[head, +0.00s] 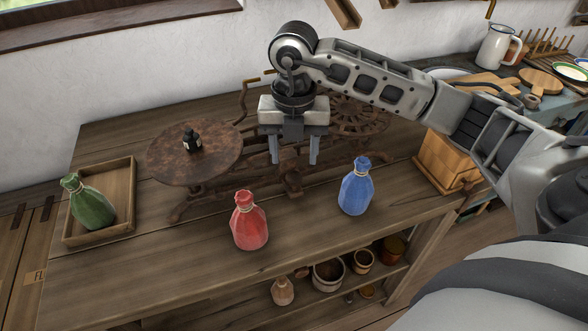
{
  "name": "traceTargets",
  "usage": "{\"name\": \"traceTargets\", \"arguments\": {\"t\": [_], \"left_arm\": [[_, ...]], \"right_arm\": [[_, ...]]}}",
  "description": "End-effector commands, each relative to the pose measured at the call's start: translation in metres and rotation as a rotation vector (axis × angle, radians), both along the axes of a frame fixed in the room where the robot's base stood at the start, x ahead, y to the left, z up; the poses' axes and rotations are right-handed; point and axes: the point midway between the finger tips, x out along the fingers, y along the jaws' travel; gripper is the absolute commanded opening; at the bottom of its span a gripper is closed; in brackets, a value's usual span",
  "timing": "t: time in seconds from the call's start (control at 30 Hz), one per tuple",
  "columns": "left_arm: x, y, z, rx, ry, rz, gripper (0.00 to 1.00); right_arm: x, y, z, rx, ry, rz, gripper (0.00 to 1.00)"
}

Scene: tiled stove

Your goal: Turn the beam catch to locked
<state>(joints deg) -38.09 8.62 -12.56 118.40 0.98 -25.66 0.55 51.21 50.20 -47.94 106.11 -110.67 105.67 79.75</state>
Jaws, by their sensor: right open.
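A rusty brown balance scale stands on the wooden table, with a round left pan (185,158) and an openwork right pan (358,116) partly behind my arm. A small black weight (192,141) stands on the left pan. My right gripper (295,160) points down over the middle of the scale. Its two fingers are apart, with nothing seen held between them. A small rusty block (291,184) shows just below the fingers; I cannot tell if it is the beam catch or if the fingers touch it. The gripper hides part of the beam. My left gripper is not in view.
A red bottle (249,222) and a blue bottle (356,187) stand in front of the scale. A green bottle (88,202) leans in a wooden tray (128,190) at left. A wooden box (446,160) stands at right. Pots sit on the shelf below.

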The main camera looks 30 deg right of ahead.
Motion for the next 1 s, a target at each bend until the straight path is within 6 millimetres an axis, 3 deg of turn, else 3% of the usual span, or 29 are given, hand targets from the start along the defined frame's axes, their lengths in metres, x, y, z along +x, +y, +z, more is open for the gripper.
{"name": "traceTargets", "arguments": {"t": [0.1,0.3,0.7,0.87,1.0], "left_arm": [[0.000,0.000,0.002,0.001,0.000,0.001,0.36],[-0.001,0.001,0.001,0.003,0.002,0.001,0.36],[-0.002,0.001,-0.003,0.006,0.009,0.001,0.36],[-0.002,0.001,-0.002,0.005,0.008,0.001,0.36],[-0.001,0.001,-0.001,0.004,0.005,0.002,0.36]], "right_arm": [[-0.001,0.000,-0.023,0.000,0.005,0.000,0.52],[0.000,0.000,-0.048,0.000,0.002,0.000,0.52],[0.000,0.000,-0.056,0.001,-0.001,0.001,0.52],[0.000,0.000,-0.056,0.001,-0.001,0.001,0.10],[0.000,0.000,-0.056,0.001,-0.001,0.001,0.08]]}}
